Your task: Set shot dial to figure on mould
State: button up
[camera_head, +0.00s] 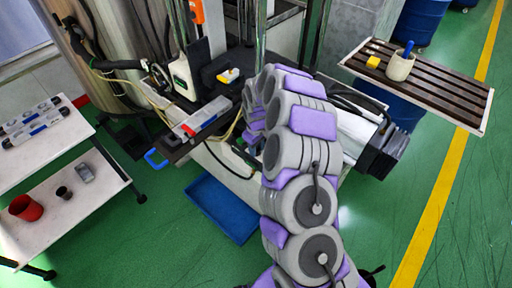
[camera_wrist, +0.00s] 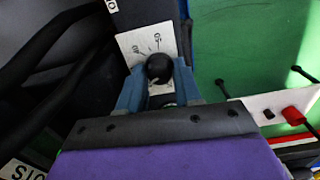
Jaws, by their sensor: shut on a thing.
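In the wrist view a black round knob (camera_wrist: 159,68), seemingly the shot dial, stands in front of a white plate (camera_wrist: 150,42) with black marks on it. My gripper (camera_wrist: 158,88) has its two blue fingers on either side of the knob and is shut on it. The plate's marks are too small to read surely. In the head view my arm hides the gripper and the dial. A pale slab with red and blue parts (camera_head: 207,116), perhaps the mould, lies on the machine's front; I cannot read a figure on it.
A white two-level rack (camera_head: 95,185) at left holds a red cup (camera_head: 26,207) and small items. A blue tray (camera_head: 222,207) lies on the floor. A slatted table (camera_head: 440,88) at right holds a pale pot (camera_head: 399,67) and a yellow block (camera_head: 373,62).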

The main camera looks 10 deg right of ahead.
jog(key=shift+s+f, duration=0.15)
jog(key=shift+s, duration=0.05)
dwell(0.3)
jog(key=o, duration=1)
jog(key=shift+o, duration=0.2)
jog(key=shift+w, duration=0.1)
notch_tip(320, 180, up, 17)
jog(key=p, duration=0.2)
jog(key=shift+r, duration=0.2)
